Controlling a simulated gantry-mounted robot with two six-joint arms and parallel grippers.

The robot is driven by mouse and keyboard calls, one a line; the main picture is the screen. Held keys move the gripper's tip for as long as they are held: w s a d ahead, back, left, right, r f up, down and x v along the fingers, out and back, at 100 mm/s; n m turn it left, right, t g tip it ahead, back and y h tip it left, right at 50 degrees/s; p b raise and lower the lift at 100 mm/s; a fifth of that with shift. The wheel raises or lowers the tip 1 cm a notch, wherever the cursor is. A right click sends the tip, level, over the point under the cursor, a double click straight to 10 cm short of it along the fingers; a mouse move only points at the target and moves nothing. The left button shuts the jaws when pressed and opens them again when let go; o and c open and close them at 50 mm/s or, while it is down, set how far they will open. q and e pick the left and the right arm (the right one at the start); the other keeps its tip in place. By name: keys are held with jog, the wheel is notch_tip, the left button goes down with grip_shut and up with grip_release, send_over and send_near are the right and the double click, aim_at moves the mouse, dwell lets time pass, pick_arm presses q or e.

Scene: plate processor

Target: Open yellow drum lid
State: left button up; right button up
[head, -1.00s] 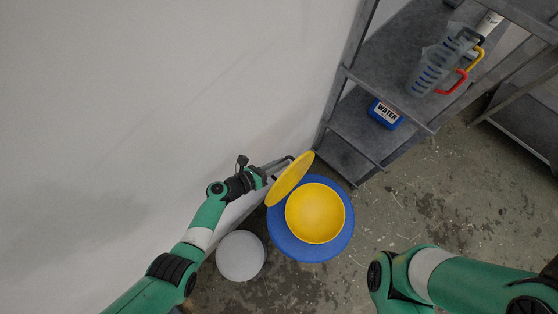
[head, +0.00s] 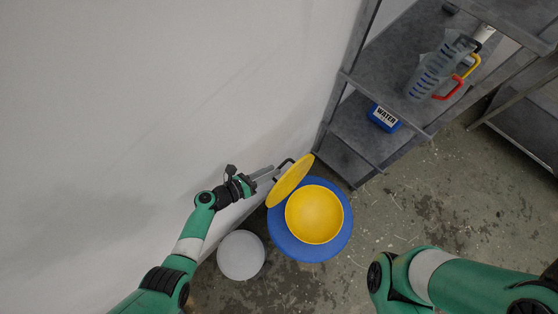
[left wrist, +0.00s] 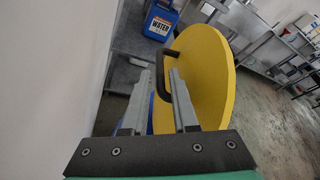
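The yellow lid (head: 291,183) stands tilted up at the left rim of the drum, leaving the round yellow opening (head: 314,214) uncovered. A blue ring (head: 285,245) surrounds the opening. The lid's black handle (head: 283,166) faces my left gripper (head: 271,170). That gripper is open and empty, with its fingertips just short of the handle. In the left wrist view the lid (left wrist: 203,80) fills the middle. Its handle (left wrist: 166,72) shows beyond and between the parted fingers (left wrist: 167,68). My right arm shows at lower right in the head view, but its gripper is not visible.
A white wall lies close left of my left arm. A white round container (head: 240,255) stands left of the drum. A grey shelf (head: 352,128) at the upper right holds a blue water container (head: 384,117) and jugs (head: 436,72). Floor right of the drum is clear.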

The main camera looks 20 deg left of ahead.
pick_arm(q)
jog(key=p+v, duration=0.2)
jog(key=v, duration=0.5)
pick_arm(e)
notch_tip(320, 180, up, 3)
jog(key=shift+r, duration=0.1)
